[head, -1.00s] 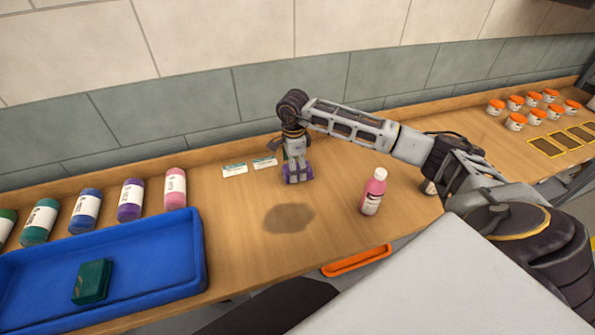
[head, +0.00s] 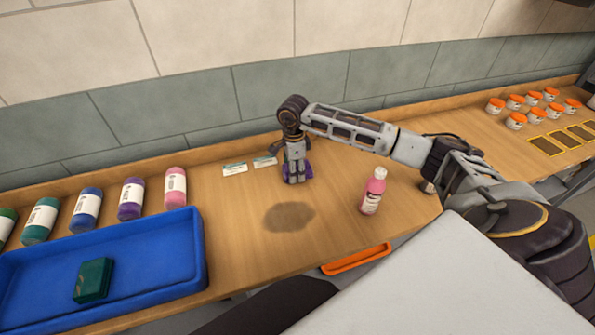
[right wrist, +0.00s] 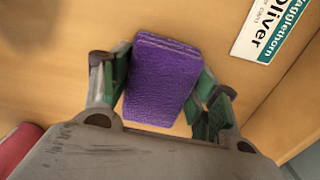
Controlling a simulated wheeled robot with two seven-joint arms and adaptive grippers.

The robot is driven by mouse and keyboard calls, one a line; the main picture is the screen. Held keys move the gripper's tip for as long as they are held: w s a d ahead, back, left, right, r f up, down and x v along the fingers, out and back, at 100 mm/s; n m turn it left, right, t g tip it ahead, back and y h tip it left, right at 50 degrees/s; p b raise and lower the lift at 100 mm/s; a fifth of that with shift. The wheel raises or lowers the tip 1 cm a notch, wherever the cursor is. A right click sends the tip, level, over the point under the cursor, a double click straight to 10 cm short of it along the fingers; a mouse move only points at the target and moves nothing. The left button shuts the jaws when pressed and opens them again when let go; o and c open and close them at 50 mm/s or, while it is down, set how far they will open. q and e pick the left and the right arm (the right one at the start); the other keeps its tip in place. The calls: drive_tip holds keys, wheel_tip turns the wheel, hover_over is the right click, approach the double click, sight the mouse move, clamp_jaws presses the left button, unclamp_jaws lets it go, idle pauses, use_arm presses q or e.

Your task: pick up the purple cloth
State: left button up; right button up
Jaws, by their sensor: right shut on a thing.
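The purple cloth (right wrist: 162,82) is a folded block in the right wrist view, between the two green-padded fingers of my right gripper (right wrist: 162,95). In the head view only small purple edges of the cloth (head: 309,171) show around my right gripper (head: 296,178), which points down at the counter. The gripper is shut on the cloth. Whether the cloth touches the counter cannot be told. My left gripper is not in view.
A pink bottle (head: 373,191) stands to the right of the gripper. A dark stain (head: 288,217) lies in front. A blue tray (head: 190,270) with a green folded cloth (head: 93,280) is at left, below several bottles. Name cards (head: 235,169) lie near the wall.

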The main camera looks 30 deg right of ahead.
drive_tip(key=shift+c, duration=0.9)
drive_tip(key=shift+r, duration=0.1)
drive_tip(key=shift+r+b, duration=0.5)
drive_tip(key=shift+r, duration=4.4)
drive_tip(key=o, duration=0.4)
drive_tip(key=c, duration=0.3)
drive_tip(key=shift+c, duration=0.2)
drive_tip(key=shift+s+f, duration=0.1)
drive_tip(key=shift+f, duration=0.05)
